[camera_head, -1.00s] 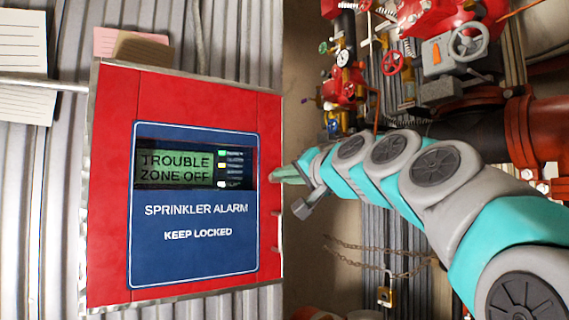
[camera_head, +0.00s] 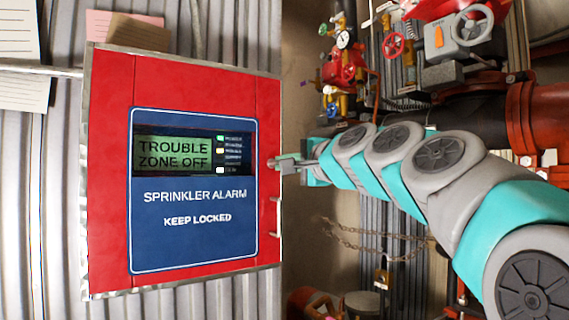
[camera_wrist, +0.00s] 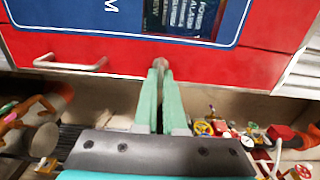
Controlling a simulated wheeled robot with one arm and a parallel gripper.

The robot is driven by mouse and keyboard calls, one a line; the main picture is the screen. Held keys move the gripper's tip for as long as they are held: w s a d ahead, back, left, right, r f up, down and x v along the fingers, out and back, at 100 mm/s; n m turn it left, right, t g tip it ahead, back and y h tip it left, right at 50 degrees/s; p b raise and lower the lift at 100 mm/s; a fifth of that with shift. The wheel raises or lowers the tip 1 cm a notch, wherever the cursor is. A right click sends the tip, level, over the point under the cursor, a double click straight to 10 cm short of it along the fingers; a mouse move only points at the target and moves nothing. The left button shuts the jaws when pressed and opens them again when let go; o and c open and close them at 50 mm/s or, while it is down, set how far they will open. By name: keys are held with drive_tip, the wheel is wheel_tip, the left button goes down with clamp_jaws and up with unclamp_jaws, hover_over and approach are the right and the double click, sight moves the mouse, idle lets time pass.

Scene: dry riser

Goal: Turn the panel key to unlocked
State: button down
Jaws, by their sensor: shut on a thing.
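The red alarm panel (camera_head: 107,180) stands at the left in the head view, its blue face reading SPRINKLER ALARM, KEEP LOCKED. Its lit display (camera_head: 174,153) reads TROUBLE ZONE OFF. My gripper (camera_head: 276,164) reaches the panel's right side from the right. In the wrist view, my gripper's two green fingers (camera_wrist: 158,78) are closed on the small round metallic panel key (camera_wrist: 161,63) at the red panel side. The fingers hide most of the key, and I cannot tell its turn angle.
A metal handle (camera_wrist: 70,64) sticks out of the panel in the wrist view. Red and yellow valves (camera_head: 345,70) and a large red pipe (camera_head: 535,105) fill the back right. A chain (camera_head: 370,254) with a padlock (camera_head: 383,279) hangs below my arm.

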idle(0.3)
drive_tip(key=c, duration=1)
unclamp_jaws()
drive_tip(key=shift+d, duration=0.1)
drive_tip(key=v, duration=0.7)
drive_tip(key=shift+s+d+b, duration=0.2)
drive_tip(key=shift+s+b, duration=0.15)
drive_tip(key=shift+b, duration=0.1)
drive_tip(key=shift+f, duration=0.15)
